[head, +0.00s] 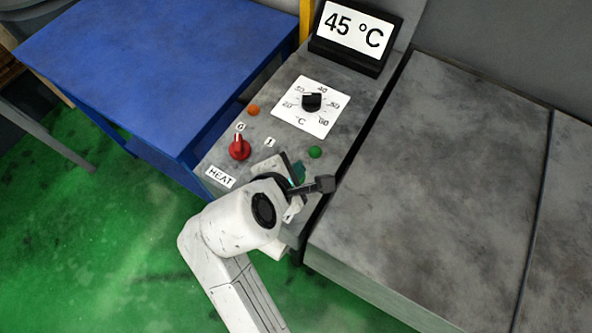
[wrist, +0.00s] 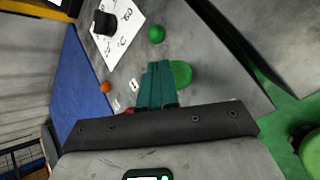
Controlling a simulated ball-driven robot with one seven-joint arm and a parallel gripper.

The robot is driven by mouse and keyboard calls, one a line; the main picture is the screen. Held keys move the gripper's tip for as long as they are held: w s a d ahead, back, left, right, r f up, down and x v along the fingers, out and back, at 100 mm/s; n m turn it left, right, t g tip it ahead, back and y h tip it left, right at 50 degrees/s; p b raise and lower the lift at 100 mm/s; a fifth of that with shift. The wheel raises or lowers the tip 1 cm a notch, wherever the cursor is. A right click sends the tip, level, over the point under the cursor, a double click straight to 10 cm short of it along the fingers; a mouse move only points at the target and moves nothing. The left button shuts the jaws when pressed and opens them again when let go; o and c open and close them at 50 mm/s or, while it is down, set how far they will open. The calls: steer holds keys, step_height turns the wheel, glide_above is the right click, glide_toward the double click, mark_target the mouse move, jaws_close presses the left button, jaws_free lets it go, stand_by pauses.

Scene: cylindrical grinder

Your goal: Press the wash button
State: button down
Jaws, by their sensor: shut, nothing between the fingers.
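A wide green round button (wrist: 181,74) lies on the grey control panel (wrist: 190,45) in the wrist view. No wash label is readable, but it is likely the wash button. My gripper (wrist: 157,68) is shut and empty, its teal fingers together. In the picture the fingertips are just left of the green button and overlap its edge; I cannot tell whether they touch it.
A small green lamp (head: 315,152), an orange lamp (head: 253,110), a red HEAT knob (head: 240,148) and a black temperature dial (head: 312,101) share the panel. A display (head: 352,35) reads 45 °C. A blue table (head: 150,70) stands left, a grey worktop (head: 450,190) right.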

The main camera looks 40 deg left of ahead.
steer(key=shift+f, duration=0.85)
stand_by(0.8)
steer(key=shift+r, duration=0.1)
steer(key=shift+r+p, duration=1)
steer(key=shift+p, duration=0.25)
steer(key=shift+r, duration=0.1)
step_height(320, 180, up, 3)
steer(key=p, duration=0.3)
steer(key=shift+f, duration=0.2)
steer(key=shift+r, duration=1.1)
